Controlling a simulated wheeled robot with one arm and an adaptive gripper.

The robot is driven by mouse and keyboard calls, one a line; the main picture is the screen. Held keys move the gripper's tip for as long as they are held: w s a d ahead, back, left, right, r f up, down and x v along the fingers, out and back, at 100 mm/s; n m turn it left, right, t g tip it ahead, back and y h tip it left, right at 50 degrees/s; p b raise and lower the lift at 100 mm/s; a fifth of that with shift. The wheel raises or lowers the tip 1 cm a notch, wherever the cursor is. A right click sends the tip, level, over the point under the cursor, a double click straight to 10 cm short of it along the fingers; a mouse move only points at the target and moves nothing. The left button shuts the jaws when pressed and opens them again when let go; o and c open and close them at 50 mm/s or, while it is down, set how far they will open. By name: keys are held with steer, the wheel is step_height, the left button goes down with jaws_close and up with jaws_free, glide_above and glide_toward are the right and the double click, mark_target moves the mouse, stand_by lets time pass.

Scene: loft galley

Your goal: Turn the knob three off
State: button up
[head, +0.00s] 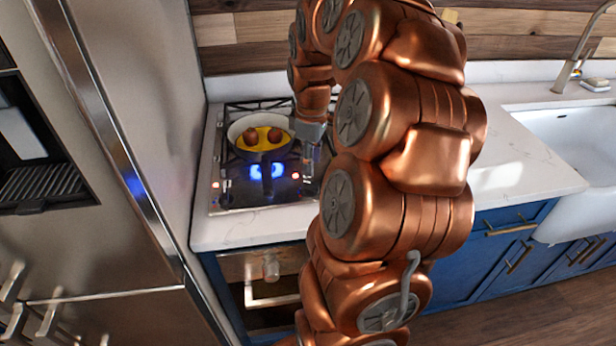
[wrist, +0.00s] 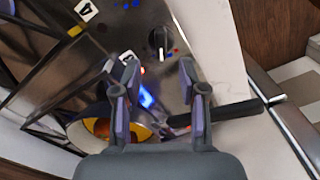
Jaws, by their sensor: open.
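A dark stove knob (wrist: 157,38) with a white pointer line stands on the steel cooktop in the wrist view, just beyond my fingertips and roughly in line with the gap between them. My gripper (wrist: 158,78) is open, its two fingers apart and nothing between them. A small label beside the knob (wrist: 127,57) is too blurred to read. A label marked 4 (wrist: 85,11) lies further left. In the head view my gripper (head: 311,158) hangs over the right side of the cooktop (head: 240,203), and my arm hides part of that side.
A pan (head: 235,128) with yellow contents and two brown round things sits on the cooktop above a blue flame (head: 268,170). Its black handle (wrist: 240,109) passes close to my right finger in the wrist view. A tall steel fridge (head: 160,110) stands left; white counter (head: 520,160) is clear right.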

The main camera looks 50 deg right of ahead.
mark_target(311, 183)
steer(key=shift+a+f+p, duration=0.1)
steer(key=shift+f+p, duration=0.7)
steer(key=shift+f, duration=2.4)
jaws_close()
